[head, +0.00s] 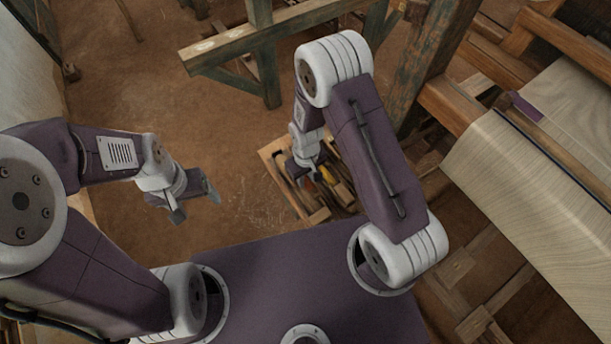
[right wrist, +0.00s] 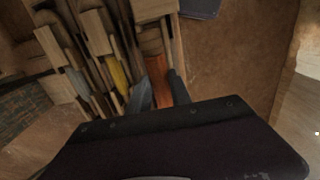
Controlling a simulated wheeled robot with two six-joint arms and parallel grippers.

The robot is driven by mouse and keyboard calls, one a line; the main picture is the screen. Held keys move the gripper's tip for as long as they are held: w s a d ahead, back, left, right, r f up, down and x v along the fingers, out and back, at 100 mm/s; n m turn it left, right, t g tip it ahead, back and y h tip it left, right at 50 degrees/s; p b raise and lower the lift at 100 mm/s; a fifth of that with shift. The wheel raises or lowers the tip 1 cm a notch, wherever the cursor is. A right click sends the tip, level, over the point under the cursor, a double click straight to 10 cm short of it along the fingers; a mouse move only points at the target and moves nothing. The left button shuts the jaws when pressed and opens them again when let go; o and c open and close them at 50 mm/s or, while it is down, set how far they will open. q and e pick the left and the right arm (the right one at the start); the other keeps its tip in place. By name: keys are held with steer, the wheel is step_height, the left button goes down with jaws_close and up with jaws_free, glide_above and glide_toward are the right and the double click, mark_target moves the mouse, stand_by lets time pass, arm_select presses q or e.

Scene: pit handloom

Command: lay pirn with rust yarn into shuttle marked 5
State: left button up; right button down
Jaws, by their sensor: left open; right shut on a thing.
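My right gripper (right wrist: 160,92) is shut on the pirn with rust yarn (right wrist: 157,70), whose orange winding shows between the two fingers in the right wrist view. In the head view the right gripper (head: 307,176) is low over the wooden tray (head: 272,163), with the rust yarn partly hidden by it. Wooden shuttles (right wrist: 95,35) lie side by side in the tray. I cannot read a number on any of them, nor tell whether the held pirn touches one. My left gripper (head: 194,202) is open and empty above the floor, left of the tray.
The loom's cloth roll (head: 530,200) and beams are at the right. A wooden trestle (head: 235,45) stands behind. The floor between the grippers is clear.

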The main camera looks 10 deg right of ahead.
step_height(320, 180, down, 8)
steer(key=b, duration=0.5)
steer(key=shift+s+r+b, duration=0.1)
steer(key=shift+r+b, duration=0.15)
steer(key=shift+b, duration=0.1)
steer(key=c, duration=1.1)
jaws_free()
steer(key=shift+r, duration=0.1)
step_height(320, 180, up, 8)
steer(key=p, duration=0.7)
steer(key=shift+r, duration=0.1)
